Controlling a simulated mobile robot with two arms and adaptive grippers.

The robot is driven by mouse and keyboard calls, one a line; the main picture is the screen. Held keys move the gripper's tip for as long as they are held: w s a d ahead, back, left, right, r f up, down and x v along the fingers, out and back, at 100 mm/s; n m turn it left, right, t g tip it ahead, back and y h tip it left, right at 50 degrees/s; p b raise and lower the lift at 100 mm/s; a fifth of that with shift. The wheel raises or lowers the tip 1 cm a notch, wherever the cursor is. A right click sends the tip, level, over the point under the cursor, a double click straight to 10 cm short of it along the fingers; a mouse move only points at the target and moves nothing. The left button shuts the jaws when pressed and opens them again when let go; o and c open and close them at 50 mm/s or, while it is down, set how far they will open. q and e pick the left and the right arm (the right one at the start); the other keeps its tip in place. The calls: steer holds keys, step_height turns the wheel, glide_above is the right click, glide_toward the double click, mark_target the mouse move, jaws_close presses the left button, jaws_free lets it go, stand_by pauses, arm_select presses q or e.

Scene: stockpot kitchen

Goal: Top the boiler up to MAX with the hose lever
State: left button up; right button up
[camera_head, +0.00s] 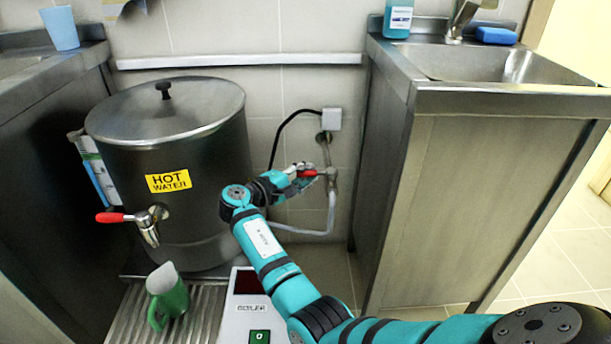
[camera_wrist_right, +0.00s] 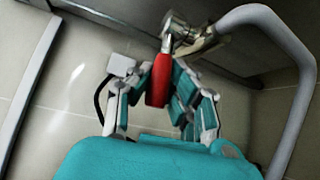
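The steel boiler (camera_head: 185,135) stands at the left with its lid on and a "HOT WATER" label. A gauge (camera_head: 97,170) on its left side shows blue in its lower part; its marks are too small to read. The red hose lever (camera_head: 308,173) sits on a wall valve, with a grey hose (camera_head: 331,212) hanging below it. My right gripper (camera_head: 300,174) is at this lever. In the wrist view, the red lever (camera_wrist_right: 160,80) lies between the fingers of the right gripper (camera_wrist_right: 165,92), which appear closed against both its sides. My left gripper is not in view.
A red-handled tap (camera_head: 130,217) is on the boiler's front. A green mug (camera_head: 168,294) stands on the drip grate (camera_head: 205,318) below. A boiler control box (camera_head: 246,312) is beside it. A steel sink cabinet (camera_head: 480,190) stands at the right.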

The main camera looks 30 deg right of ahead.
mark_target(301, 175)
steer(key=o, duration=0.5)
steer(key=shift+r, duration=0.1)
steer(key=v, duration=0.7)
steer(key=shift+a, duration=0.2)
